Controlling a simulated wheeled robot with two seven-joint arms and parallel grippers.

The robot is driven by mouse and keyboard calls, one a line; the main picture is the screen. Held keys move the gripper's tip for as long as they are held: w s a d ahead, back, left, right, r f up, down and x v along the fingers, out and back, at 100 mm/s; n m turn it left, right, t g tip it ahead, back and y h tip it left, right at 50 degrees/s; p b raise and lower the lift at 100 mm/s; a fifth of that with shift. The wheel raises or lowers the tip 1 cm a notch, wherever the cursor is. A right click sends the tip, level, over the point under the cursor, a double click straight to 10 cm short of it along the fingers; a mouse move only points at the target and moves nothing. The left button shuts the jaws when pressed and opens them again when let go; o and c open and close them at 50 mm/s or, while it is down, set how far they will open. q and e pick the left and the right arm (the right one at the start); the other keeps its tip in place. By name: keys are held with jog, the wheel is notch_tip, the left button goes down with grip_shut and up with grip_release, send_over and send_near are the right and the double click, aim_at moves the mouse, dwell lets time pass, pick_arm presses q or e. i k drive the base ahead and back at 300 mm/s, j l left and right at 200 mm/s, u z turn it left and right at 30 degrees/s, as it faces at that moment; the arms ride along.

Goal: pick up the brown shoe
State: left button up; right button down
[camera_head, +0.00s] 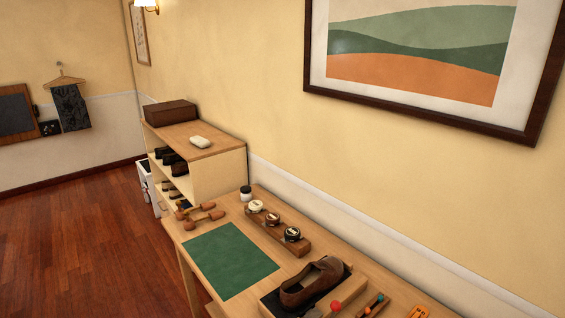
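A brown shoe (312,285) sits near the bottom of the head view, on a dark flat block or tray (273,303) at the near part of a wooden table (190,272). Its opening faces up. The near end of the shoe's support is cut off by the picture's lower edge. Neither of my grippers is in view.
A green mat (230,261) lies left of the shoe. A wooden holder with round tins (272,219) stands behind it. Wooden shoe trees (200,212) and a shelf unit (222,172) stand farther back.

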aim_at(315, 277)
jog(key=i+j+z, duration=0.15)
jog(key=z, duration=0.2)
jog(key=i+j+z, duration=0.15)
jog(key=j+z, duration=0.2)
jog(key=i+j+z, duration=0.1)
jog(key=z, duration=0.25)
jog(key=i+j, duration=0.15)
jog(key=j, duration=0.3)
jog(key=i+j+z, duration=0.1)
jog(key=j, duration=0.35)
jog(key=i+j, duration=0.15)
jog(key=j, duration=0.35)
